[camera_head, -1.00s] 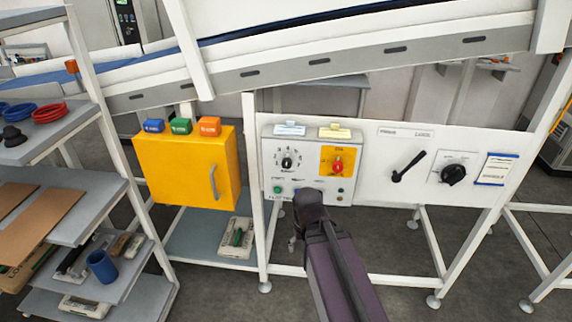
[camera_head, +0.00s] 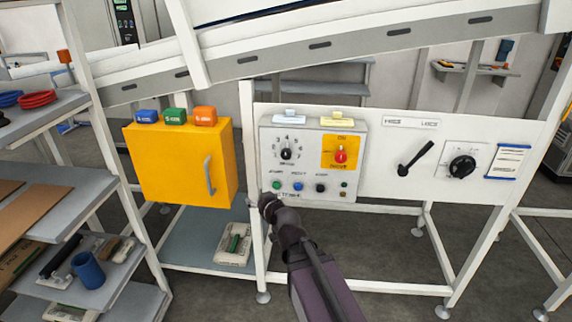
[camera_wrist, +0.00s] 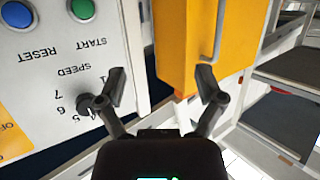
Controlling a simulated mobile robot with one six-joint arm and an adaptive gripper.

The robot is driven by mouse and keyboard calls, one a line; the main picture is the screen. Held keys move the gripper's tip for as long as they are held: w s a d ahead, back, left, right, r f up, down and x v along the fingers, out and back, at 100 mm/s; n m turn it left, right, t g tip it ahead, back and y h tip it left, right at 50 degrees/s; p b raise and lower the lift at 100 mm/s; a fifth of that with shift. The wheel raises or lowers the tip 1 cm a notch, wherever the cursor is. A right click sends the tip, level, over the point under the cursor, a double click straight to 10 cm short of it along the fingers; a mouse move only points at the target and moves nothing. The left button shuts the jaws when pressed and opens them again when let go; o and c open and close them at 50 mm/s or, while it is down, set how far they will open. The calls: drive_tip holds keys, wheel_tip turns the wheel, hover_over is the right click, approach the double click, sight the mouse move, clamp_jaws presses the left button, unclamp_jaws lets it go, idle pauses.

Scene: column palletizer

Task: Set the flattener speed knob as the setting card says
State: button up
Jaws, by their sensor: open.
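The speed knob (camera_head: 286,155) is a small black knob in a ring of marks on the grey control box (camera_head: 308,192). In the wrist view the dark knob (camera_wrist: 84,104) is left of my fingers, by the word SPEED and upside-down numbers. Its exact setting is not readable. My gripper (camera_head: 268,203) is low, in front of the box's lower left corner. In the wrist view my gripper (camera_wrist: 162,88) is open and empty, pointing at the gap between the box and the yellow cabinet. A card with blue edges (camera_head: 508,161) hangs at the right; its text is too small to read.
The yellow cabinet (camera_head: 175,172) with a handle stands left of the box. On the box are a red knob (camera_head: 340,156) on yellow and several buttons. A black lever (camera_head: 413,160) and a larger black dial (camera_head: 462,168) are to the right. Shelves (camera_head: 110,262) stand at far left.

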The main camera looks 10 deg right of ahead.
drive_tip(key=w+r+m+t+h+b, duration=0.1)
drive_tip(key=w+r+t+b, duration=0.1)
drive_tip(key=t+b, duration=0.15)
drive_tip(key=m+t+h+b, duration=0.45)
drive_tip(key=m+h, duration=0.25)
drive_tip(key=h, duration=0.4)
approach(286, 156)
drive_tip(key=shift+s+a+f+g+b, duration=0.15)
drive_tip(key=shift+s+a+b, duration=0.1)
drive_tip(key=shift+s, duration=0.4)
drive_tip(key=shift+s+a+f+g+b, duration=0.1)
drive_tip(key=shift+s+a+g, duration=0.1)
drive_tip(key=shift+s, duration=0.45)
drive_tip(key=shift+w, duration=0.1)
drive_tip(key=p+x, duration=0.5)
drive_tip(key=x, duration=0.8)
drive_tip(key=shift+w+r, duration=0.15)
drive_tip(key=shift+w, duration=0.15)
drive_tip(key=c, duration=1.1)
